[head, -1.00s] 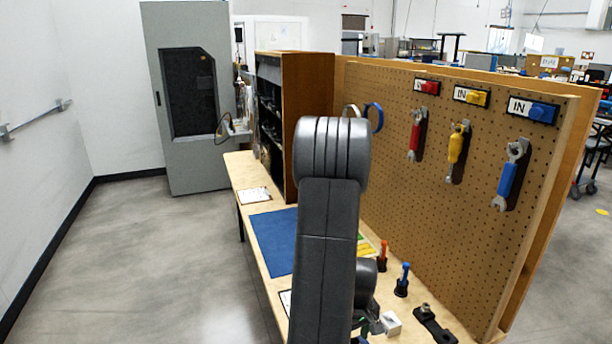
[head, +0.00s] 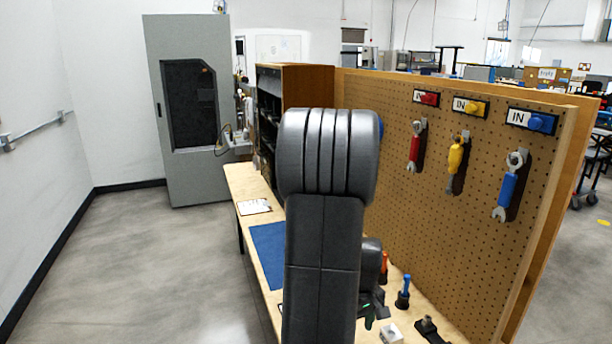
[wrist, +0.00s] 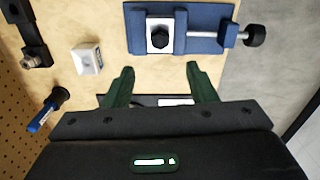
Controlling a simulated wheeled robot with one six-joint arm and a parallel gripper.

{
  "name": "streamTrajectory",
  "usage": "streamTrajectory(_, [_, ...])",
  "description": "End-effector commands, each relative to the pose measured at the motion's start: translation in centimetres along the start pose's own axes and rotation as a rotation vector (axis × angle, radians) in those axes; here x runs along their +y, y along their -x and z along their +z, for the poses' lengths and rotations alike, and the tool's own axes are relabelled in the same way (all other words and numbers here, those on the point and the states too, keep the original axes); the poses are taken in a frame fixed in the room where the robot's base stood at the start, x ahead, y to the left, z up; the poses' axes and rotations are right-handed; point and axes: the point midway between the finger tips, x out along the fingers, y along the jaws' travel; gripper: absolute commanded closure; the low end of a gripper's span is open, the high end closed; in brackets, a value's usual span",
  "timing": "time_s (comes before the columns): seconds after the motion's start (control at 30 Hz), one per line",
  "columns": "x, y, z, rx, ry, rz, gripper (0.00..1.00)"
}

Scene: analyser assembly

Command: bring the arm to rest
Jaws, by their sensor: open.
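My gripper (wrist: 160,82) shows in the wrist view with its two green fingers spread apart and nothing between them. It hangs above the wooden bench top (wrist: 105,25). A blue vise (wrist: 190,35) with a dark bolt head on a pale block lies ahead of the fingers, apart from them. In the head view my arm rises in the middle and hides much of the bench; only a small part of the gripper, with some green, shows low beside it.
A white box (wrist: 87,58), a black bracket (wrist: 30,35) and a blue-handled tool (wrist: 45,110) lie left of the gripper. The pegboard (head: 470,220) with hanging wrenches stands right of my arm. A blue mat (head: 268,250) is on the bench. Floor at left is clear.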

Motion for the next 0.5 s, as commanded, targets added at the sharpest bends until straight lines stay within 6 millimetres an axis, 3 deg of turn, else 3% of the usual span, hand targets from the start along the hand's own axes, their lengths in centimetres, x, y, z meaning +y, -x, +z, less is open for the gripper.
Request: streamTrajectory(0.5, [-0.1, -7.9, 0.1, -0.004, 0.000, -0.003, 0.49])
